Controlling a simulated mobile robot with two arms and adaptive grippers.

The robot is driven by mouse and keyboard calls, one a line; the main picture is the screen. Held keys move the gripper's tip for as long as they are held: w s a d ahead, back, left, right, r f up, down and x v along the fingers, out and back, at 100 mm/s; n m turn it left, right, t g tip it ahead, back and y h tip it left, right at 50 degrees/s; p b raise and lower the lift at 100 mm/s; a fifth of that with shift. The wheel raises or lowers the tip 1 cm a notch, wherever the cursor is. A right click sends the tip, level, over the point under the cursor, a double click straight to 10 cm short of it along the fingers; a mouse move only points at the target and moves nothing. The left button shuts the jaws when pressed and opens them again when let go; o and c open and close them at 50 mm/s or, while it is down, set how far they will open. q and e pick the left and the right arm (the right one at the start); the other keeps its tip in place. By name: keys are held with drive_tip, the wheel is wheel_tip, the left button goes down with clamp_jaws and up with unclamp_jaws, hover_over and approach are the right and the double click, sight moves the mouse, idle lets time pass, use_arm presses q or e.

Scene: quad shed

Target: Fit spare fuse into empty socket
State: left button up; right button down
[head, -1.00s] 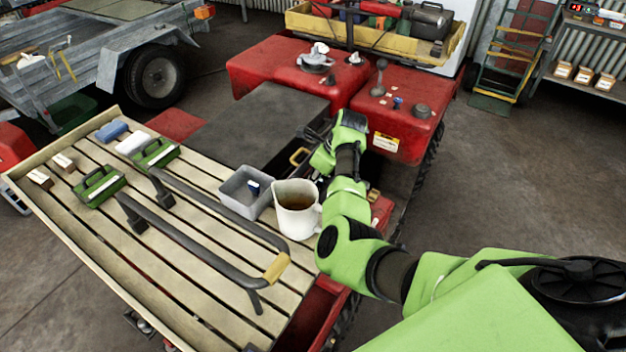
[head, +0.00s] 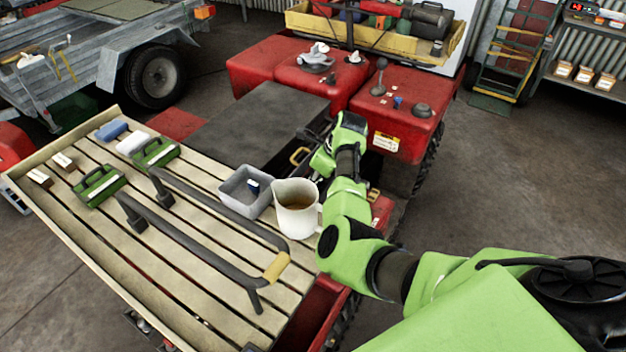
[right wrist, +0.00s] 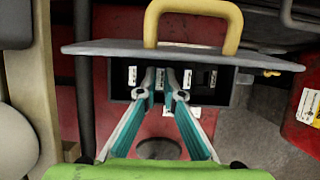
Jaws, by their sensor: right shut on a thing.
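My right gripper (right wrist: 160,74) reaches down into an open dark fuse box (right wrist: 240,92) in the right wrist view. Its teal fingers are closed to a narrow gap on a small piece, taken to be the spare fuse, which the fingertips largely hide. Small white-marked fuses or sockets (right wrist: 187,79) show in a row on both sides of the fingertips. I cannot tell the empty socket or whether the held piece is seated. The grey lid (right wrist: 110,48) with its yellow handle (right wrist: 232,25) stands raised beyond the fingers. My left gripper is out of view.
In the head view, a slatted rack (head: 190,298) carries a white jug (head: 297,222), a grey bin (head: 232,190) with a small blue-and-white item, a bent bar (head: 185,250) and green cases (head: 100,187). The jug stands close beside my right arm.

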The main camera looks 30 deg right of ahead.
drive_tip(key=shift+f, duration=1.05)
drive_tip(key=c, duration=2.1)
unclamp_jaws()
drive_tip(key=v, duration=1.2)
drive_tip(key=shift+r, duration=0.1)
